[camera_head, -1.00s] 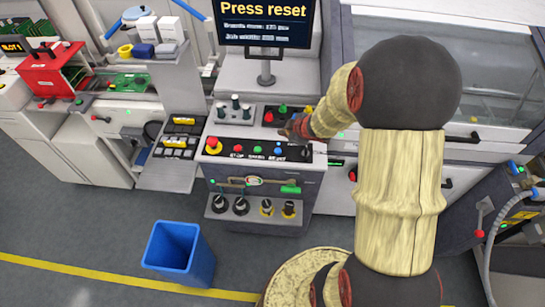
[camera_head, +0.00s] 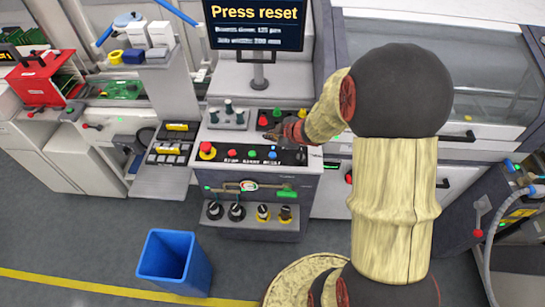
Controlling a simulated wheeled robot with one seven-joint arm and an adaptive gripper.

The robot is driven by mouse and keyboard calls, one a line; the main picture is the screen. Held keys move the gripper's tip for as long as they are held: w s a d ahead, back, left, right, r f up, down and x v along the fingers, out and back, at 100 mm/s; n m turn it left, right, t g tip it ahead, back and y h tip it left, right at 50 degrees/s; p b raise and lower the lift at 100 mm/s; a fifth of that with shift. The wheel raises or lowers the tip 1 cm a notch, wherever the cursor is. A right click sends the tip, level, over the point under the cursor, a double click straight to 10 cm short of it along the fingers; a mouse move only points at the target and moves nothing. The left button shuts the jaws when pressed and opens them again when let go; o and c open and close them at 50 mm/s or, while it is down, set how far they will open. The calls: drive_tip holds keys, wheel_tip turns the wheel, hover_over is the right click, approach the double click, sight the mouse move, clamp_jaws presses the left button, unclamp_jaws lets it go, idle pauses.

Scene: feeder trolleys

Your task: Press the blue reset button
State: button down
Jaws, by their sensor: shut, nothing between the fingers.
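The blue reset button (camera_head: 272,154) is the rightmost in a row on the black strip of the grey control panel (camera_head: 225,165). Left of it are a green button (camera_head: 252,153), a red button (camera_head: 232,153) and a large red mushroom button (camera_head: 207,149) on a yellow ring. My gripper (camera_head: 267,135) is shut and empty. It comes in from the right, above the panel and just behind the blue button in the picture. The blue button stays visible and the gripper appears apart from it; the exact height is hard to tell.
A monitor (camera_head: 255,25) reading "Press reset" stands behind the panel. Red and green buttons (camera_head: 277,113) sit at the panel's back, beside a grey block with pegs (camera_head: 228,115). Knobs (camera_head: 237,211) line a lower shelf. A blue bin (camera_head: 175,263) stands on the floor.

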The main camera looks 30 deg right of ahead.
drive_tip(key=b, duration=0.6)
hover_over(271, 156)
wheel_tip(271, 156, down, 6)
drive_tip(key=shift+d+f, duration=0.1)
drive_tip(key=shift+f, duration=0.1)
drive_tip(key=shift+w+f, duration=0.1)
drive_tip(key=shift+f, duration=0.25)
drive_tip(key=shift+f, duration=0.2)
idle(0.5)
drive_tip(key=shift+f, duration=0.25)
drive_tip(key=shift+f+b, duration=0.45)
drive_tip(key=shift+b, duration=0.1)
idle(0.6)
drive_tip(key=shift+r, duration=0.15)
drive_tip(key=shift+r+p, duration=0.7)
drive_tip(key=shift+p, duration=0.3)
drive_tip(key=shift+r, duration=0.15)
